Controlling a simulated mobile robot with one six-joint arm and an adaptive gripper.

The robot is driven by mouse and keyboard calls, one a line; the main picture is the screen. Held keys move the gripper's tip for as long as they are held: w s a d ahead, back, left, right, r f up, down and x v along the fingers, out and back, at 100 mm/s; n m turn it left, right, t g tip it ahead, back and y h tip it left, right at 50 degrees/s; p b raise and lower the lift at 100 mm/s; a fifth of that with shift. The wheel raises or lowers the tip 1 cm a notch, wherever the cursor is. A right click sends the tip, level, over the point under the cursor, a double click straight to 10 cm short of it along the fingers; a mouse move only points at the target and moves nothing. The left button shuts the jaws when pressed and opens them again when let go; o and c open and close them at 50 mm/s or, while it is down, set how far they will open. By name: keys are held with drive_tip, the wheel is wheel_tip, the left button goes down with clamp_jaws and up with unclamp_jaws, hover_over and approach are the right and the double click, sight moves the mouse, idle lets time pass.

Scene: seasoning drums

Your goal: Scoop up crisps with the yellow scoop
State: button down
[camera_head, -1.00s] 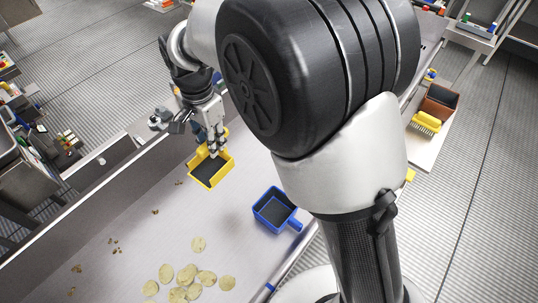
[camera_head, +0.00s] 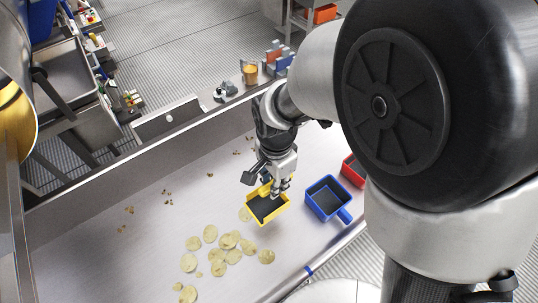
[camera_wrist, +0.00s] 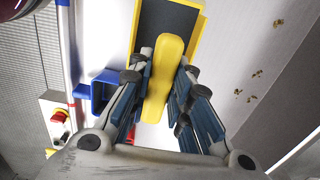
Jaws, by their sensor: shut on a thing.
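The yellow scoop (camera_head: 267,207) has a dark inside and a yellow rim. My gripper (camera_head: 280,184) is shut on its handle and holds it over the table, between the crisps and the blue scoop. In the wrist view the yellow handle (camera_wrist: 163,80) lies between the blue-padded fingers of my gripper (camera_wrist: 160,92), with the scoop's tray above it. The crisps (camera_head: 227,244) are pale yellow rounds lying in a loose group on the table, left of and nearer than the scoop. One crisp (camera_head: 245,214) lies right beside the scoop's left edge. The scoop's inside looks empty.
A blue scoop (camera_head: 327,199) stands just right of the yellow one, and a red scoop (camera_head: 352,169) is beyond it. Small crumbs (camera_head: 167,197) are scattered on the metal table (camera_head: 110,255). A raised wall (camera_head: 90,182) runs along the table's far side.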

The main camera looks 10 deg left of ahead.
drive_tip(key=shift+s+d+f, duration=0.1)
drive_tip(key=shift+s+f, duration=0.3)
drive_tip(key=shift+s, duration=0.2)
drive_tip(key=shift+s+d+f, duration=0.1)
drive_tip(key=shift+s+f, duration=0.25)
drive_tip(key=shift+s, duration=0.25)
wheel_tip(320, 180, down, 4)
drive_tip(key=b, duration=0.3)
drive_tip(key=shift+b, duration=0.3)
drive_tip(key=shift+r, duration=0.1)
drive_tip(key=shift+w, duration=0.1)
